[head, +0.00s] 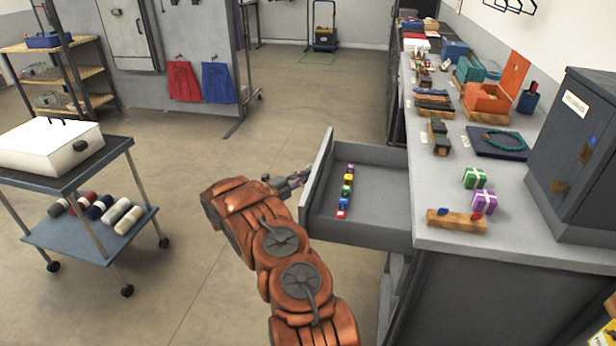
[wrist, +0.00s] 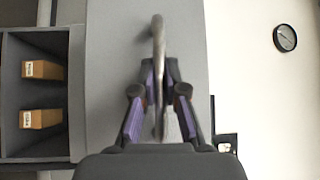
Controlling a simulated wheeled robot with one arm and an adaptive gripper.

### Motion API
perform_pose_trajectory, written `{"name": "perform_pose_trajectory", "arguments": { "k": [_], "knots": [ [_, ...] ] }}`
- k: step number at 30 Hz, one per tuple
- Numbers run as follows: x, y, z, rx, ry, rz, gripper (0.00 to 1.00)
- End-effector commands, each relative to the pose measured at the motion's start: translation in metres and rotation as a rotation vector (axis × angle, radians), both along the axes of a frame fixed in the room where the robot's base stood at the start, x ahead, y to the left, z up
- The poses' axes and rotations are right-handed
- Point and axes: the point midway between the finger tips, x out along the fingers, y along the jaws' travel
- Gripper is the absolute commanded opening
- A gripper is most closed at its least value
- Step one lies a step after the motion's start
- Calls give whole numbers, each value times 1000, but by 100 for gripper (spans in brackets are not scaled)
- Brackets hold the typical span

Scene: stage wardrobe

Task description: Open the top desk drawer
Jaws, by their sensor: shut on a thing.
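The top desk drawer (head: 372,222) is pulled well out of the grey desk (head: 440,258) in the head view. Its inside shows a row of small coloured blocks (head: 346,190) along the left part of the floor. My gripper (head: 296,182) is at the drawer's front panel, at the left end of the drawer. In the wrist view my gripper (wrist: 160,110) has its fingers on either side of the curved metal handle (wrist: 158,55), shut on it. The grey drawer front (wrist: 115,60) fills the middle of that view. The handle is hardly visible in the head view.
The desk top holds a wooden block with pegs (head: 456,222), gift boxes (head: 484,201) and a dark cabinet (head: 575,165). A cart (head: 62,180) with a white case stands at the left. The wrist view shows a wall clock (wrist: 285,38).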

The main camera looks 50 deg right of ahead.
Motion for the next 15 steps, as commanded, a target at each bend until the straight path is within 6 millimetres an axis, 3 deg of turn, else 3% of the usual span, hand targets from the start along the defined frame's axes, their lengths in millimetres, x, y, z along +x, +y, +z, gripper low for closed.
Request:
{"name": "perform_pose_trajectory", "arguments": {
  "k": [4, 5, 12, 15],
  "knots": [
    [1, 0, -1, 1, 0, 4, 0],
    [1, 0, -1, 1, 0, 4, 12],
    [0, -1, 0, 0, 0, 1, 37],
    [-1, -1, 0, 0, 0, -1, 37]
  ]
}}
